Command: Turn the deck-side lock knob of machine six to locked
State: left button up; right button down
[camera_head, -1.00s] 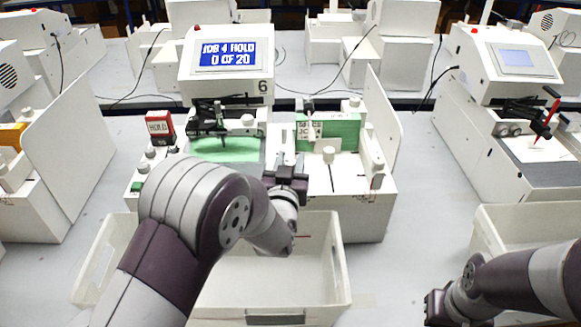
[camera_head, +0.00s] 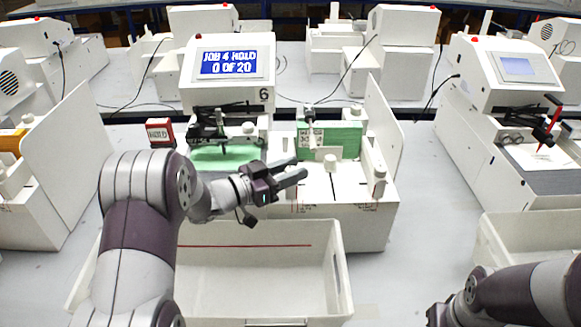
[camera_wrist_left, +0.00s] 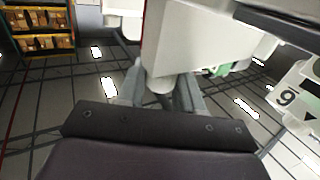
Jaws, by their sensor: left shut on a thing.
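Machine six (camera_head: 230,95) stands in the middle. Its screen (camera_head: 227,62) reads "JOB 4 HOLD 0 OF 20". My left gripper (camera_head: 297,170) is at the front of its deck, fingers pointing right. In the left wrist view, the gripper (camera_wrist_left: 163,95) has its two grey fingers on either side of a small white knob (camera_wrist_left: 158,83), shut on it. In the head view that knob is hidden by the fingers, so its lock mark cannot be read. My right gripper (camera_head: 437,312) is low at the right, its jaws unclear.
A white bin (camera_head: 335,265) stands in front of the machine, under my left arm. A red and white sign block (camera_head: 160,132) stands at the left. Other machines flank both sides.

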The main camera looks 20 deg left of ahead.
pick_arm(q)
jog(key=shift+r+m+g+h+p, duration=0.1)
jog(key=shift+m+g+h+p, duration=0.2)
jog(key=shift+m+g+h, duration=0.6)
jog(key=o, duration=0.9)
jog(key=shift+o, duration=0.2)
jog(key=b+v, duration=0.1)
jog(key=v, duration=1.1)
jog(key=shift+a, duration=0.3)
jog(key=shift+r, duration=0.1)
